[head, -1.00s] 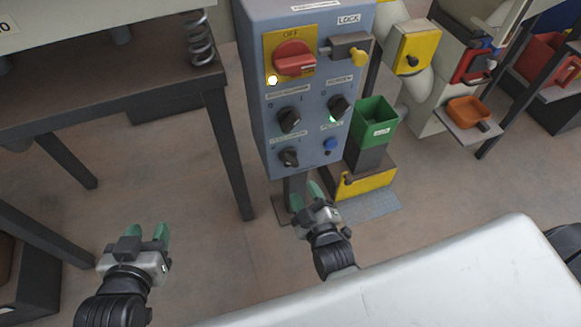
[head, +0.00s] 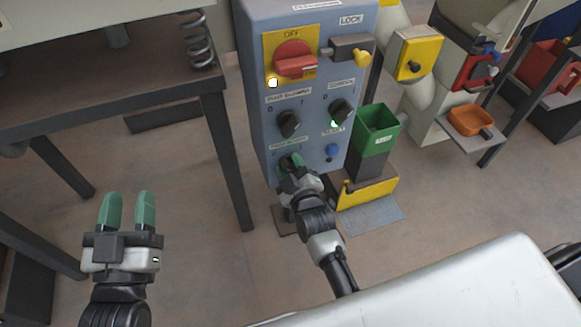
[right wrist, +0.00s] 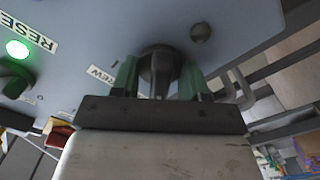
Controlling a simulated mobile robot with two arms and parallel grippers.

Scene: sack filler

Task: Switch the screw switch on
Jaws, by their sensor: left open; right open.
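The blue-grey control box (head: 310,80) stands upright in the head view. Its lower-left knob is mostly hidden behind my right gripper (head: 292,168). In the right wrist view this dark round knob (right wrist: 160,62) sits between the green fingers of my right gripper (right wrist: 158,76), beside a label partly reading "REW". The fingers are open, one on each side; I cannot tell whether they touch it. My left gripper (head: 128,210) is open and empty at the lower left, far from the box.
Above are a red main switch (head: 294,60) on a yellow plate and two black knobs, left (head: 289,123) and right (head: 341,110). A blue button (head: 331,151) is right of my gripper. A green bin (head: 377,128) stands beside the box; a dark table (head: 110,95) is left.

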